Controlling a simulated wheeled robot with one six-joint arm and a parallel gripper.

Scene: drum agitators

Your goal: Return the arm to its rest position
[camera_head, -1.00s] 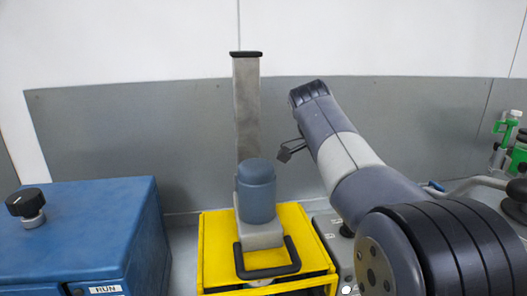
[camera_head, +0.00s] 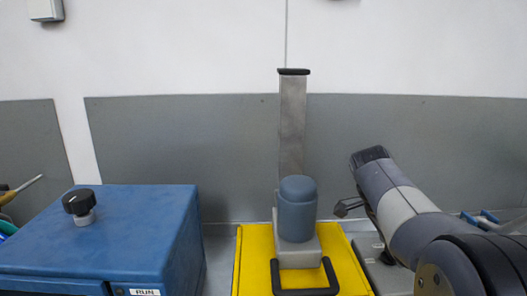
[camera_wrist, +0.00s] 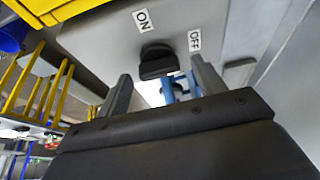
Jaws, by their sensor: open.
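My arm stands at the right of the head view, its grey and white links bent upward. My gripper (camera_wrist: 162,75) shows in the wrist view with its two grey fingers apart and nothing between them that I can tell is held. A black knob (camera_wrist: 158,62) on a grey panel (camera_wrist: 100,45) with ON and OFF labels lies just beyond the fingertips; I see no clear contact. In the head view a small dark part of the gripper (camera_head: 347,206) sticks out left of the arm; the rest is hidden behind the links.
A yellow stand (camera_head: 255,262) carries a grey-blue motor (camera_head: 297,210) and a tall metal post (camera_head: 292,125), close left of my arm. A blue box (camera_head: 110,235) with a black knob (camera_head: 79,202) and a RUN label stands at the left. Yellow bars (camera_wrist: 35,85) show in the wrist view.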

